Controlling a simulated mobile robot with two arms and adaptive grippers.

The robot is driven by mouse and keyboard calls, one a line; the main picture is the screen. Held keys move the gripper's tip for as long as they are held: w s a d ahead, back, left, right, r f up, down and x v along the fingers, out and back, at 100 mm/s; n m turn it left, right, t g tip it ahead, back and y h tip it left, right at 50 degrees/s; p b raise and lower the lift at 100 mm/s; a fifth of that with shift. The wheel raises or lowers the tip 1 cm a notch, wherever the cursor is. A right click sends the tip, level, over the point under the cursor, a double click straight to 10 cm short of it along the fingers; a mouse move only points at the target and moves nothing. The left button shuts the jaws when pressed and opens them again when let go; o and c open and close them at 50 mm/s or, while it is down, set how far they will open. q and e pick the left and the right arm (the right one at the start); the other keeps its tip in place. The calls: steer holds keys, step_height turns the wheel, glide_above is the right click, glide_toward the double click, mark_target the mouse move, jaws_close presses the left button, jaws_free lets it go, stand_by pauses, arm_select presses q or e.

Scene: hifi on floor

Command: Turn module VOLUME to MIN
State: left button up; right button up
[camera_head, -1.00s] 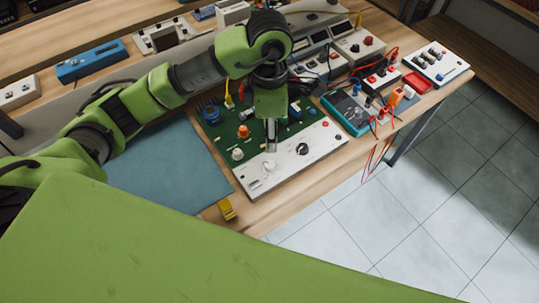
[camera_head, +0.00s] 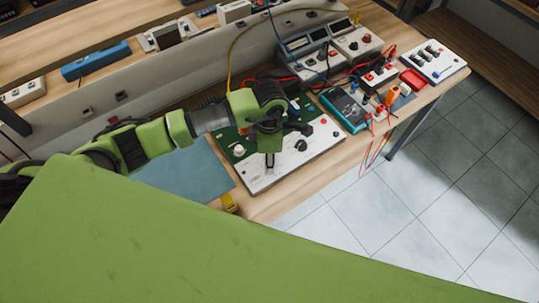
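The module is a board with a green circuit area and a white front panel (camera_head: 321,147), lying on the wooden bench. A black round knob (camera_head: 301,145) is on the white panel, and a red button shows near its right end. No label is legible, so I cannot tell which control is VOLUME. My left gripper (camera_head: 270,163) points down over the panel, left of the black knob and apart from it in the picture. Its fingers look close together, but their gap and any contact cannot be made out. My arm hides much of the green area. My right gripper is not in view.
A teal multimeter (camera_head: 345,110) stands right of the module, with red leads hanging over the bench edge. A blue mat (camera_head: 190,174) lies to the left, and a yellow object (camera_head: 229,202) is at the front edge. Grey instruments (camera_head: 355,45) stand behind.

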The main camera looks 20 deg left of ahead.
arm_select(q)
jaws_close()
stand_by(0.3)
